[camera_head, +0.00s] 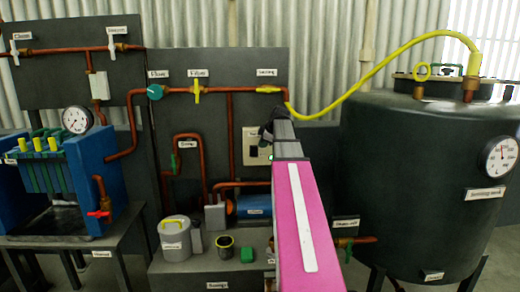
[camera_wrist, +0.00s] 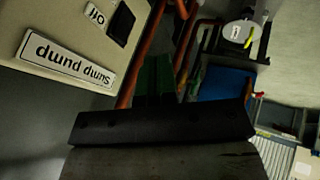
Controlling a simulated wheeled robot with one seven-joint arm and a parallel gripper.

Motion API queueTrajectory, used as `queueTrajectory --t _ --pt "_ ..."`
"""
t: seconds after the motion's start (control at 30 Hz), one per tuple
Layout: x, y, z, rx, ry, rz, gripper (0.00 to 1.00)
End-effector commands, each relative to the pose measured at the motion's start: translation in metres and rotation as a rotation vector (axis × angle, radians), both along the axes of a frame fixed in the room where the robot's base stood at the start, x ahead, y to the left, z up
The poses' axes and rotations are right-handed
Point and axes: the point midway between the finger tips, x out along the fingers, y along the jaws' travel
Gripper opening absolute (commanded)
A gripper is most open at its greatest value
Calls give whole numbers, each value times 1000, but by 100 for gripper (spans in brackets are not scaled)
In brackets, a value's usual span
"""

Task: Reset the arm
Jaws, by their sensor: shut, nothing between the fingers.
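My arm, with a pink link, reaches up and away through the middle of the head view. My gripper (camera_head: 272,127) is at its far end, dark and small, in front of the grey panel and just by a beige switch box (camera_head: 258,158). In the wrist view my gripper (camera_wrist: 163,124) shows as a dark bar low in the middle, shut and empty. The beige switch box (camera_wrist: 45,22) fills the upper left of that view, with labels reading "Sump pump" and "Off" upside down. I cannot tell whether the gripper touches the box.
Copper pipes with a teal valve (camera_head: 155,92) and a yellow valve (camera_head: 197,93) run across the panel. A blue filter press (camera_head: 90,165) stands left. A dark tank (camera_head: 410,180) with a gauge (camera_head: 500,155) stands right. A yellow hose (camera_head: 375,70) arches above. A white pot (camera_head: 175,240) stands low.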

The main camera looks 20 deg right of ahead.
Motion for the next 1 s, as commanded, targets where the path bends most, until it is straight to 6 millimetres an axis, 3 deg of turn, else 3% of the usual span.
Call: queueTrajectory --t 0.67,0.77,0.83,1.0 --pt "-6 0 2 3 5 -5 0" --pt "-10 10 -16 21 34 -35 0" --pt "-16 23 -38 44 71 -75 0" --pt "-39 64 -111 108 198 -230 0"
